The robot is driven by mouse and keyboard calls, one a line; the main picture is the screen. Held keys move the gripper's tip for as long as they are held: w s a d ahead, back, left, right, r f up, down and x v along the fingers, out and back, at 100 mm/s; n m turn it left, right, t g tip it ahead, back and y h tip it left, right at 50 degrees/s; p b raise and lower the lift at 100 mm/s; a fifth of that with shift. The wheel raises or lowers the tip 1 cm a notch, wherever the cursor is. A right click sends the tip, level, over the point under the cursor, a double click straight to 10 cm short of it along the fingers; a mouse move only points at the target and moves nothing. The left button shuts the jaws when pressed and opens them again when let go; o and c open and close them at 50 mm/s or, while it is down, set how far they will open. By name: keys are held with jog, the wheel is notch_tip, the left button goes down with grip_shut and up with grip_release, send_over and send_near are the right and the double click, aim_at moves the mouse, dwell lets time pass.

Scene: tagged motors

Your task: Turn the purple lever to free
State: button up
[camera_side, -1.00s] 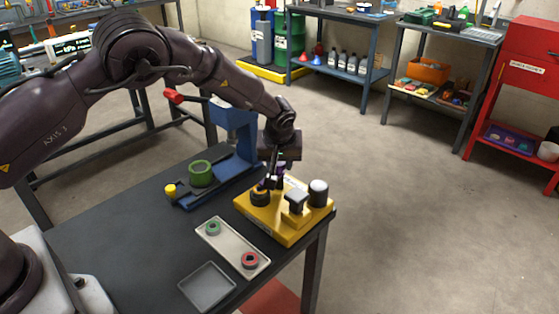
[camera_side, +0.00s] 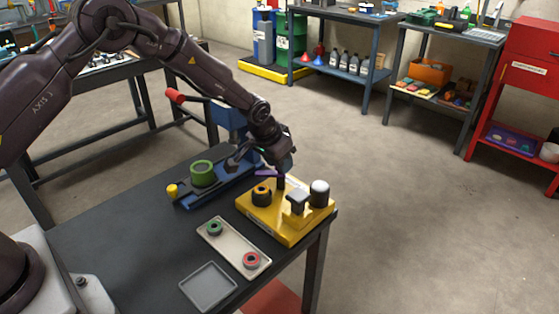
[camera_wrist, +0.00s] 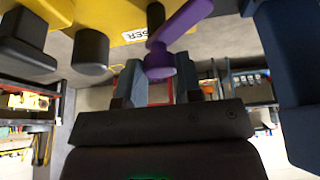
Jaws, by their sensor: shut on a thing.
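The purple lever (camera_side: 267,173) stands at the back of the yellow base (camera_side: 268,228). In the side view it shows as a short bar sticking out to the left of my gripper (camera_side: 281,176). In the wrist view the lever (camera_wrist: 186,20) runs from the upper right down to a round end between the two fingers of my gripper (camera_wrist: 160,80). My gripper is shut on that end. My wrist is tilted over the back of the base, and the lever's pivot is partly hidden in the side view. The lever's set position cannot be read.
On the yellow base stand a black-and-orange ring (camera_side: 261,195), a dark block (camera_side: 298,201) and a black cylinder with a pale top (camera_side: 319,194). A blue press (camera_side: 232,123) stands behind left. A tray (camera_side: 233,248) with green and red rings and an empty grey tray (camera_side: 208,287) lie in front.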

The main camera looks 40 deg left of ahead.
aim_at(257, 172)
jog(key=m+h, duration=0.1)
jog(key=m, duration=0.3)
jog(key=shift+a+m+h, duration=0.2)
jog(key=shift+m+h, duration=0.1)
jog(key=shift+h, duration=0.1)
jog(key=shift+w+m+g+h, duration=0.1)
jog(key=shift+m+g+h, duration=0.25)
jog(key=shift+m, duration=0.65)
jog(key=shift+w+m+g+h, duration=0.1)
jog(key=shift+m+g+h, duration=0.2)
jog(key=shift+m, duration=0.7)
jog(key=shift+s, duration=0.1)
jog(key=o, duration=0.9)
jog(key=shift+o, duration=0.2)
jog(key=v, duration=1.3)
jog(key=shift+a, duration=0.15)
